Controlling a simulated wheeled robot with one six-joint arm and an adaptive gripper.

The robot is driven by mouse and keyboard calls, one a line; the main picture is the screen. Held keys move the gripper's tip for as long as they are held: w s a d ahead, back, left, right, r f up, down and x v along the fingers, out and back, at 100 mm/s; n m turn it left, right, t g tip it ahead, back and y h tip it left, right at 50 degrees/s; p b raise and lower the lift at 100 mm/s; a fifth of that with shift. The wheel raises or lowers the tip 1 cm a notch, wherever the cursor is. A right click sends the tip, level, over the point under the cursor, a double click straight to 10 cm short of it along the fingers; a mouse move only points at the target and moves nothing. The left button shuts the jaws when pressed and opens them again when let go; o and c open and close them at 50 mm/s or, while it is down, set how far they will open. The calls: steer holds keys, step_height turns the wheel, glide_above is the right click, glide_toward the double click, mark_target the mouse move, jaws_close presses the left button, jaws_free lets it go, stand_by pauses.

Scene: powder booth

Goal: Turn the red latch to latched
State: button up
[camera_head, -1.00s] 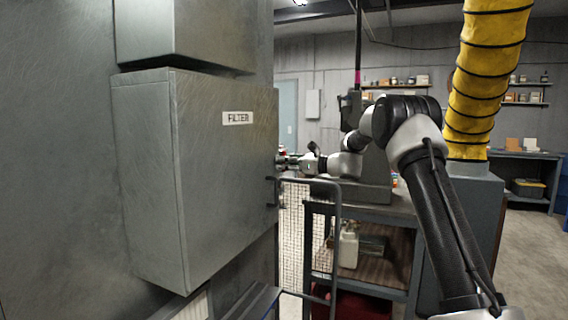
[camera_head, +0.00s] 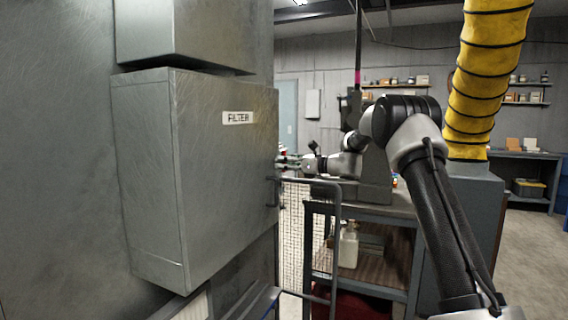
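No red latch can be made out in the head view. A grey metal cabinet (camera_head: 215,190) labelled FILTER fills the left, with a dark handle (camera_head: 272,190) on its right edge. My gripper (camera_head: 284,162) is at the end of my arm, by the cabinet's right edge and above the handle. It is small, and its fingertips are partly hidden behind that edge. I cannot tell whether it is open, shut, or touching anything.
A wire-mesh guard with a dark tubular frame (camera_head: 338,240) stands right of the cabinet. Behind it is a shelf cart (camera_head: 400,214) with a white bottle (camera_head: 348,247). A yellow ribbed hose (camera_head: 484,85) rises at right. Open floor (camera_head: 535,260) lies at far right.

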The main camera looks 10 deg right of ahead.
steer(key=v, duration=1.2)
